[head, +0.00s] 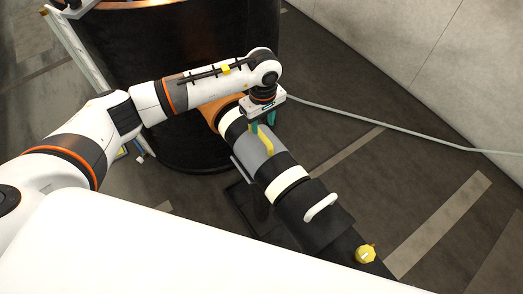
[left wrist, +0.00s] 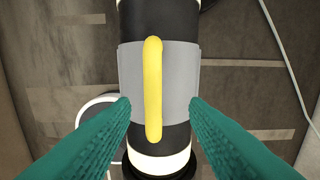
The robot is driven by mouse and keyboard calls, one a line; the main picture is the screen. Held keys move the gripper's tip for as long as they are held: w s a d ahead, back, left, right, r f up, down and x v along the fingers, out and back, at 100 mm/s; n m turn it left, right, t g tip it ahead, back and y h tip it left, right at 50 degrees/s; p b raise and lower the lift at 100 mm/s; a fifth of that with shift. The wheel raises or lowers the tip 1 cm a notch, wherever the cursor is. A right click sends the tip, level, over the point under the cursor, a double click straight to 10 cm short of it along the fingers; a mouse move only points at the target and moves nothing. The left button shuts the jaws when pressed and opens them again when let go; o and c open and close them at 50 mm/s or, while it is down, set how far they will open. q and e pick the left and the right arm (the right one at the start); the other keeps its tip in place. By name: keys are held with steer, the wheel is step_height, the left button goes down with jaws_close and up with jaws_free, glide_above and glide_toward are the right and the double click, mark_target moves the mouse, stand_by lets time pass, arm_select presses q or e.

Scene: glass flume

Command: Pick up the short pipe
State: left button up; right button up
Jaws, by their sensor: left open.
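A short grey pipe section (head: 253,152) with a yellow bar handle (head: 267,141) sits in line between black, white-banded pipe parts. In the left wrist view the grey section (left wrist: 180,80) fills the middle, with the yellow handle (left wrist: 153,88) running lengthwise along it. My left gripper (head: 263,122) is over the grey section, pointing down. Its teal fingers (left wrist: 159,104) are open, one on each side of the handle, with clear gaps to it. Nothing is held. The exact height above the pipe is hard to tell. My right gripper is not in view.
A large black tank (head: 180,80) stands behind, joined to the pipe by an orange flange (head: 212,112). Nearer along the pipe are a white handle (head: 320,207) and a yellow knob (head: 366,254). A pale hose (head: 400,129) crosses the floor; the right floor is otherwise clear.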

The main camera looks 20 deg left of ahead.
mark_target(261, 132)
arm_select(q)
steer(key=f+p, duration=0.1)
steer(key=f, duration=0.3)
steer(key=shift+s+a+f+p, duration=0.1)
steer(key=shift+a+f+p, duration=0.1)
steer(key=shift+f+p, duration=0.2)
steer(key=shift+f, duration=0.45)
jaws_close()
steer(key=shift+r, duration=0.15)
stand_by(0.6)
